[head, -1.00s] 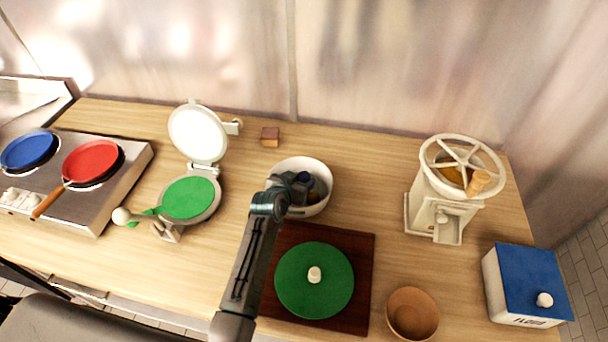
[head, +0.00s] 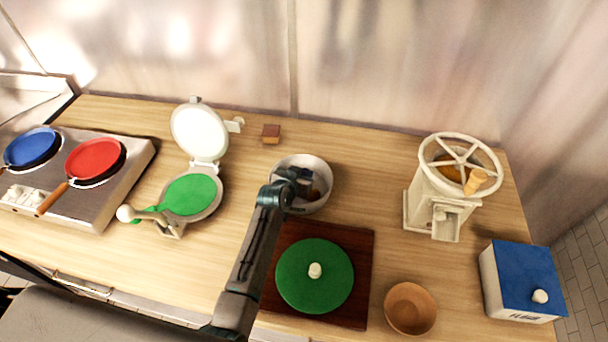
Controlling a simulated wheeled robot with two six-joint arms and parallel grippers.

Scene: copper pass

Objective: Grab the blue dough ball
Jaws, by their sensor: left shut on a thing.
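My left gripper (head: 303,181) is inside the white bowl (head: 323,167) at the middle of the counter. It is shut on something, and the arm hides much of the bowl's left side. A small dark blue patch shows at the fingers, but I cannot clearly tell the blue dough ball apart from the gripper there. My right gripper is not in view.
A dark board with a green disc (head: 315,276) lies in front of the bowl. An open press (head: 190,194) and a stove with blue and red pans (head: 95,160) stand left. A mill (head: 440,190), brown bowl (head: 411,308) and flour box (head: 521,281) stand right.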

